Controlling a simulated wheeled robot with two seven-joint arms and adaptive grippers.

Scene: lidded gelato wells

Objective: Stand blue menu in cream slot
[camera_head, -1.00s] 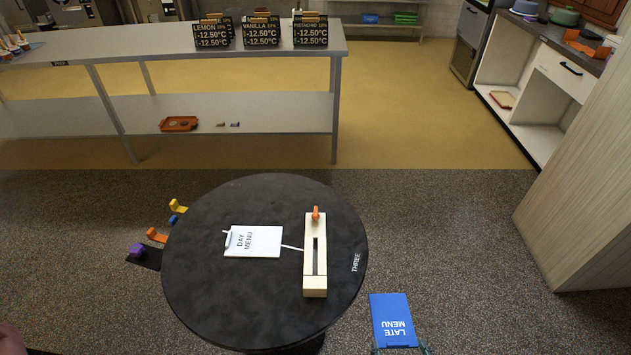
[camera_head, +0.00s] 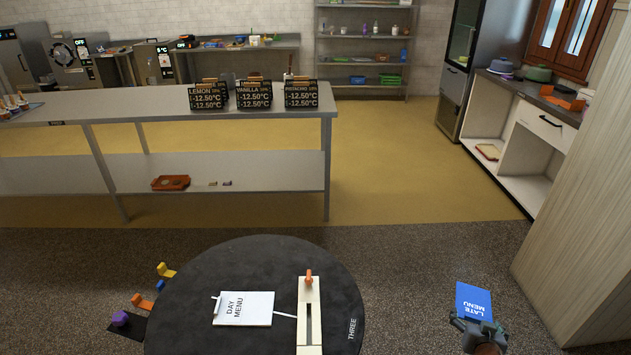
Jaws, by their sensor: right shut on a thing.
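The blue menu (camera_head: 474,300), marked LATE MENU, is held up to the right of the round black table (camera_head: 205,280). My right gripper (camera_head: 478,322) is shut on its lower edge, and the menu is clear of the table. The cream block (camera_head: 309,290) with a long dark slot (camera_head: 309,322) lies on the right part of the table, with an orange clip at its far end. Its near end is cut off by the frame. The slot looks empty. My left gripper is not in view.
A white DAY MENU card (camera_head: 244,308) lies left of the cream block, with a thin white strip between them. A steel counter (camera_head: 250,128) stands behind; a pale wooden panel (camera_head: 580,210) rises at the right.

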